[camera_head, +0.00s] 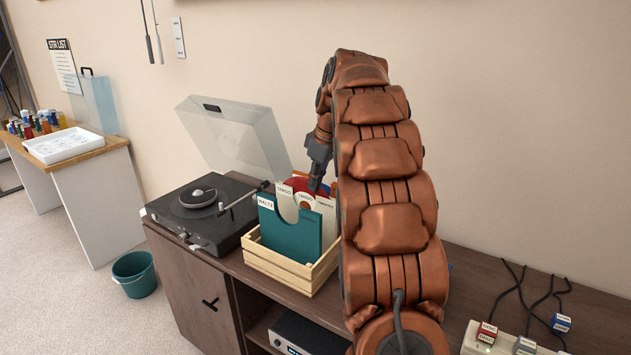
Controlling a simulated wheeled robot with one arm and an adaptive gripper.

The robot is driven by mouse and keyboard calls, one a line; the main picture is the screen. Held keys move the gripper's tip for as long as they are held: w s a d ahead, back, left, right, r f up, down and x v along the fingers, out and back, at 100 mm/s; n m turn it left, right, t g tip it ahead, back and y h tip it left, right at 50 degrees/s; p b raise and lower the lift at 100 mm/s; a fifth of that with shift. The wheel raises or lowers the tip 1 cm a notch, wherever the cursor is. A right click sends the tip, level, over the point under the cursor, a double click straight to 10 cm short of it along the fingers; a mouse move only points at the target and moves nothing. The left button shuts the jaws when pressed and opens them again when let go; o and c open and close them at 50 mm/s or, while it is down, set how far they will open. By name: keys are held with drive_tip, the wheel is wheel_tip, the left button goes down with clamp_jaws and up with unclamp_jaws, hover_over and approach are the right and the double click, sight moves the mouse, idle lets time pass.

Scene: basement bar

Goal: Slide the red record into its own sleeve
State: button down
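A red disc edge (297,183), which looks like the red record, shows behind the upright sleeves in the wooden crate (284,272). My gripper (317,188) points down at the crate's back, close beside the red disc. Its fingertips are small and partly hidden, so I cannot tell if they hold the disc. A teal sleeve (288,234) with a label like "WALTZ" stands at the front. Cream sleeves (327,212) stand behind it, with small labels that are hard to read. A red-orange round patch (306,202) shows among them. My arm hides the crate's right side.
A turntable (208,208) with a raised clear lid (238,138) stands left of the crate on the brown cabinet (190,285). Cables and a power strip (504,341) lie at the right. A white table with a tray (62,146) and a teal bin (134,274) are further left.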

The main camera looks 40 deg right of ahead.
drive_tip(key=shift+f+b, duration=0.8)
drive_tip(key=shift+f, duration=0.4)
idle(0.5)
drive_tip(key=c, duration=1.2)
unclamp_jaws()
drive_tip(key=shift+c, duration=0.2)
drive_tip(key=shift+c, duration=0.2)
clamp_jaws()
drive_tip(key=shift+s+d+r, duration=0.1)
drive_tip(key=shift+s+r, duration=0.05)
drive_tip(key=shift+s, duration=0.15)
drive_tip(key=c, duration=0.6)
unclamp_jaws()
drive_tip(key=o, duration=0.6)
